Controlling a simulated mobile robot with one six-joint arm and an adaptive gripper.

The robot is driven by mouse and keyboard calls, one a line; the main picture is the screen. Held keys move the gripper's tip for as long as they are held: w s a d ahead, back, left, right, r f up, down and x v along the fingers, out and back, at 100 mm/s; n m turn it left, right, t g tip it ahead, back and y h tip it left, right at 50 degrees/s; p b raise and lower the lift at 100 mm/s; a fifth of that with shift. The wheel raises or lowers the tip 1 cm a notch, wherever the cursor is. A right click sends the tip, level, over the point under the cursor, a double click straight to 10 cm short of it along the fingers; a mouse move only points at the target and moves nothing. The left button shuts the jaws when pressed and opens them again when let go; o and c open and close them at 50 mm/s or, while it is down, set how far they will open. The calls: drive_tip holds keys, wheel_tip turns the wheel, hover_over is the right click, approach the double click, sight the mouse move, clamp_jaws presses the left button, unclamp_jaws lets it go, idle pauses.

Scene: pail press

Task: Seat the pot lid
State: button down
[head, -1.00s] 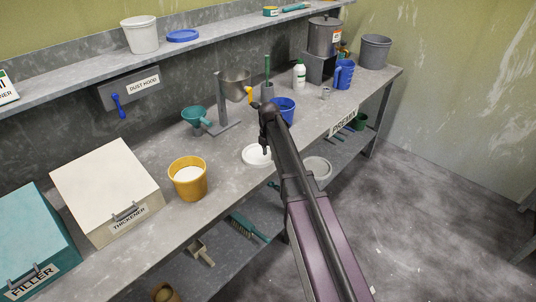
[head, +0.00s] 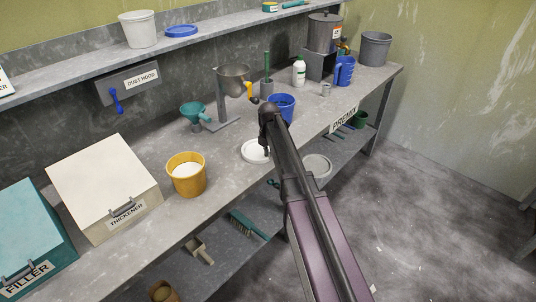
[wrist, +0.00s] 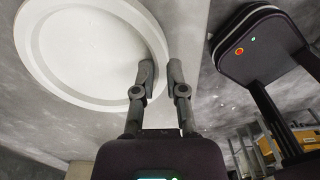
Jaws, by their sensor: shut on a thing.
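A white round lid (head: 251,152) lies flat at the front edge of the bench. In the wrist view, the lid (wrist: 85,45) fills the upper left, with its raised rim running between my fingers. My gripper (wrist: 160,72) is shut on that rim, one finger over the lid's face and one outside it. In the head view my arm hides the fingertips and the lid's right edge. A grey pot (head: 324,33) with a lid on it stands on a block at the back right of the bench.
A yellow bucket (head: 187,180) with white contents stands left of the lid, and a blue bucket (head: 281,107) behind my wrist. A white pail (head: 138,29) and blue lid (head: 182,30) sit on the upper shelf.

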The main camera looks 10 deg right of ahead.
drive_tip(key=shift+r+p, duration=0.55)
drive_tip(key=shift+r, duration=0.1)
drive_tip(key=shift+r, duration=0.1)
idle(0.6)
drive_tip(key=shift+r+p, duration=2.1)
drive_tip(key=shift+p, duration=0.05)
wheel_tip(320, 180, up, 8)
drive_tip(key=p, duration=0.8)
drive_tip(key=shift+s+a, duration=0.1)
drive_tip(key=shift+s, duration=0.05)
idle(0.6)
